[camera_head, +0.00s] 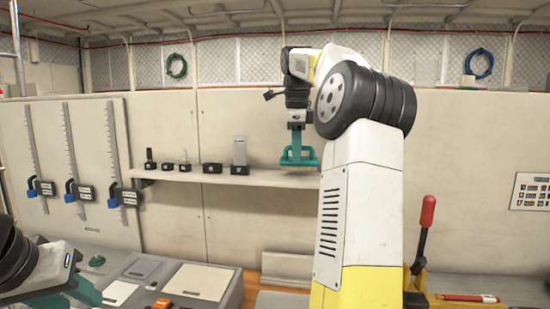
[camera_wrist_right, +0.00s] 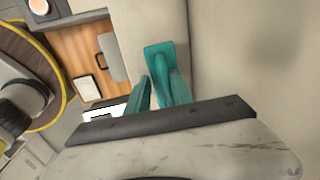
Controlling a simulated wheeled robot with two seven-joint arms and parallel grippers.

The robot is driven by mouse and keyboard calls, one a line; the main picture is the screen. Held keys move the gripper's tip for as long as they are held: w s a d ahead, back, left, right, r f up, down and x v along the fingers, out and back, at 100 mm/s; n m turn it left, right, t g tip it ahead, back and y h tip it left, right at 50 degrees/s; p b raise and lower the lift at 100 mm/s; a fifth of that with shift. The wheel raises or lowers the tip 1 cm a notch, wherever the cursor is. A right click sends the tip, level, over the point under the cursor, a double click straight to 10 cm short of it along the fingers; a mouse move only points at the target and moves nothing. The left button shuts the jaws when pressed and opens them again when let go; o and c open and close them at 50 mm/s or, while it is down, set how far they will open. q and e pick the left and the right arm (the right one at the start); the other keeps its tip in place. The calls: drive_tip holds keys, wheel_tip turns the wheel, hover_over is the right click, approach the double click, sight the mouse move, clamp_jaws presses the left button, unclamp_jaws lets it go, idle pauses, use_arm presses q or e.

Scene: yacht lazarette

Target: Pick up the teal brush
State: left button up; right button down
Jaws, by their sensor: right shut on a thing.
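The teal brush (camera_head: 299,162) is at the right end of the wall shelf in the head view, with its flat side downward. My right gripper (camera_head: 297,146) points down from above and is shut on it. I cannot tell whether the brush still touches the shelf. In the right wrist view the brush (camera_wrist_right: 159,56) shows as a teal block at and beyond the teal fingertips (camera_wrist_right: 161,84). My left gripper (camera_head: 86,291) shows only in part at the lower left, and its jaws are unclear.
The shelf (camera_head: 262,179) carries several small dark-based items (camera_head: 212,168) left of the brush. Blue-ended gauges (camera_head: 76,190) hang on the left wall panel. A grey console (camera_head: 188,283) stands below. A red-handled lever (camera_head: 427,213) stands at the right.

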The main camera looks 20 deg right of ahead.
drive_tip(key=shift+s+a+r, duration=0.1)
drive_tip(key=shift+r, duration=0.75)
drive_tip(key=s+a+r, duration=0.1)
drive_tip(key=s+a, duration=0.7)
drive_tip(key=s, duration=0.5)
drive_tip(key=shift+s, duration=0.3)
